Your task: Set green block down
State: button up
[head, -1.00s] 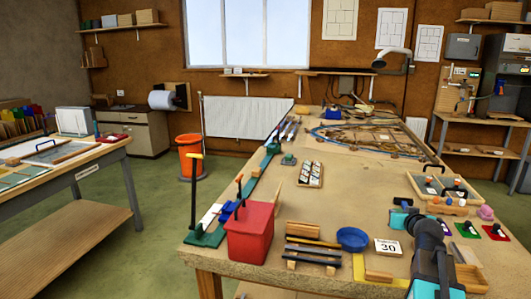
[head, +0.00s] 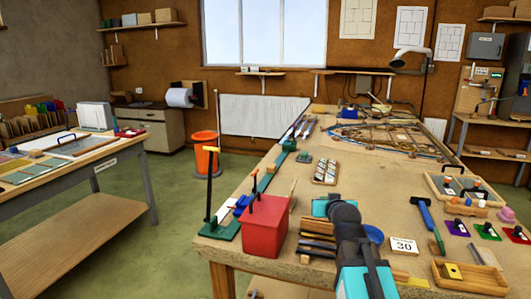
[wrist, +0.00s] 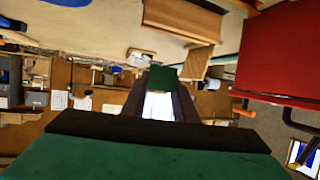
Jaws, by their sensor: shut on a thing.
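The green block (wrist: 163,80) is between the two grey fingers of my gripper (wrist: 161,97) in the wrist view, and the fingers are shut on it. In the head view my gripper (head: 327,206) is over the bench, just right of the red bin and left of the blue bowl. My arm hides the fingertips and the block there. How far the block is above the bench I cannot tell.
A red bin (head: 266,232) stands at the bench's front left. Wooden pieces (head: 318,229) lie beside it. A blue bowl (head: 374,234), a card marked 30 (head: 404,246) and a blue-handled tool (head: 422,210) are to the right. Bare bench (head: 377,185) shows behind.

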jog(key=shift+n+y, duration=0.3)
jog(key=a, duration=0.5)
jog(key=shift+s+a+r, duration=0.3)
jog(key=shift+a, duration=0.1)
jog(key=shift+d, duration=0.2)
